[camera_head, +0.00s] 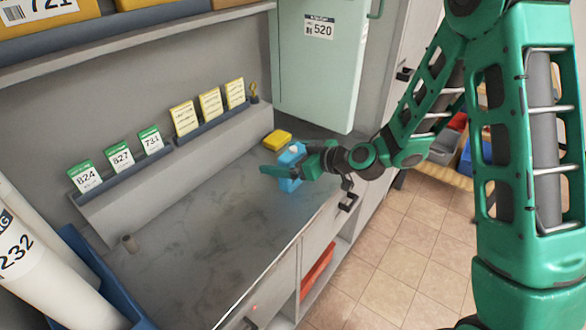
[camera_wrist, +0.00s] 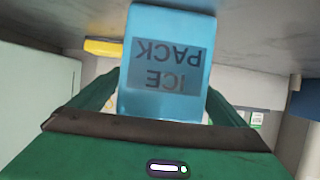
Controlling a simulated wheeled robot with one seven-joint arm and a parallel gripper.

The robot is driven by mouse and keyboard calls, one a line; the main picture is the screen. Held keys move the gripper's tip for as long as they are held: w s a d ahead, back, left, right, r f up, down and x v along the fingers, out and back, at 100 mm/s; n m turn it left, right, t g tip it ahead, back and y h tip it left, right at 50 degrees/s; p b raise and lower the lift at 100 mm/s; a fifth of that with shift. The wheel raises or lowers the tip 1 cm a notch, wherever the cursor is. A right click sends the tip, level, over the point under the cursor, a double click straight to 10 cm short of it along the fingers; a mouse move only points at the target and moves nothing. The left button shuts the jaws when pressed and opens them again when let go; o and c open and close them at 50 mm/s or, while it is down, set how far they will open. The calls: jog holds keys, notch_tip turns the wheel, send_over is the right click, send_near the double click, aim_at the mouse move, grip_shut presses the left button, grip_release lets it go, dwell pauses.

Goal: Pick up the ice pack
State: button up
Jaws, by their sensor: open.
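The ice pack (camera_head: 289,158) is a light blue block with a pale cap, standing on the grey counter (camera_head: 222,210) near its right end. In the wrist view the ice pack (camera_wrist: 166,65) fills the upper middle, with its "ICE PACK" label upside down. My gripper (camera_head: 277,172) is open around the ice pack, one finger showing on the near left side. In the wrist view the green fingers of my gripper (camera_wrist: 165,100) lie on either side of it. I cannot tell whether they touch it. The far finger is partly hidden in the head view.
A yellow block (camera_head: 277,139) lies just behind the ice pack; it also shows in the wrist view (camera_wrist: 103,47). A pale green cabinet door (camera_head: 318,75) hangs behind. Numbered cards (camera_head: 121,158) stand on a ledge. The counter's middle is clear.

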jog(key=shift+w+a+f, duration=0.1)
jog(key=shift+w+a, duration=0.05)
jog(key=shift+a, duration=0.05)
jog(key=c, duration=1.4)
